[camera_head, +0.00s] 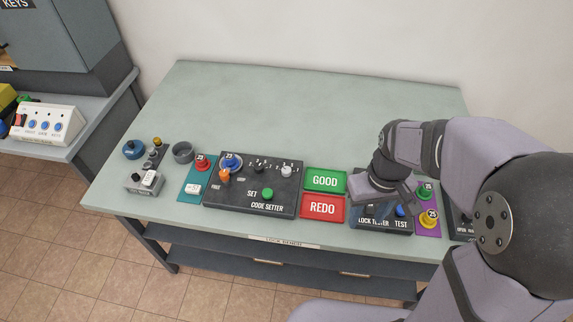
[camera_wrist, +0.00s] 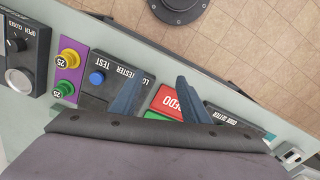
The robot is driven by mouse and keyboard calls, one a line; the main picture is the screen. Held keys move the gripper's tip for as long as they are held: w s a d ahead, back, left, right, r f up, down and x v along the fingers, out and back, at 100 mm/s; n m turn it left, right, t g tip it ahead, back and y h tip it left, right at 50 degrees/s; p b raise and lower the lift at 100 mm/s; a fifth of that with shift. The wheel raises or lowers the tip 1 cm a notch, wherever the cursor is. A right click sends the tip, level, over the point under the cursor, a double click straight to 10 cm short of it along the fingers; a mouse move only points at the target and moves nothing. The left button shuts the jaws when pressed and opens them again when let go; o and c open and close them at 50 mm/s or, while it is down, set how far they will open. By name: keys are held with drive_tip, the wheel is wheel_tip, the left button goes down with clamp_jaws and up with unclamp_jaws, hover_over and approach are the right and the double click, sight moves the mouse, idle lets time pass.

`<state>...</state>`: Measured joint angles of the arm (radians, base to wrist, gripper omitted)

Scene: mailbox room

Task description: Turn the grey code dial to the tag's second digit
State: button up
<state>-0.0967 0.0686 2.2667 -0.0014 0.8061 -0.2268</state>
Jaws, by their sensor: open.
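The code setter (camera_head: 250,198) is a black panel left of the middle of the bench in the head view. A light grey dial (camera_head: 286,171) stands on its right half among small white digits, and a black dial (camera_head: 258,168) stands left of it. Its pointer setting is too small to read. A blue lock (camera_head: 231,162) with a white tag, seemingly 25, sits at the panel's top left. My gripper (camera_head: 370,212) is over the lock tester (camera_head: 398,226), well right of the dial. In the wrist view my gripper (camera_wrist: 161,84) has its blue fingers apart, with nothing between them.
A green GOOD tray (camera_head: 325,181) and a red REDO tray (camera_head: 322,207) lie between setter and tester. Tagged red (camera_head: 202,163), green (camera_head: 425,190) and yellow (camera_head: 428,218) locks stand on side mats. The bench's back half is clear.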

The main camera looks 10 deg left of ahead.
drive_tip(key=w+a+n, duration=0.7)
drive_tip(key=w+a, duration=0.3)
drive_tip(key=w, duration=0.2)
drive_tip(key=n+p, duration=0.2)
drive_tip(key=n, duration=0.5)
hover_over(286, 170)
drive_tip(key=shift+f, duration=0.8)
drive_tip(key=shift+f+p, duration=1.05)
drive_tip(key=shift+f, duration=2.6)
drive_tip(key=shift+c, duration=0.4)
drive_tip(key=c, duration=1)
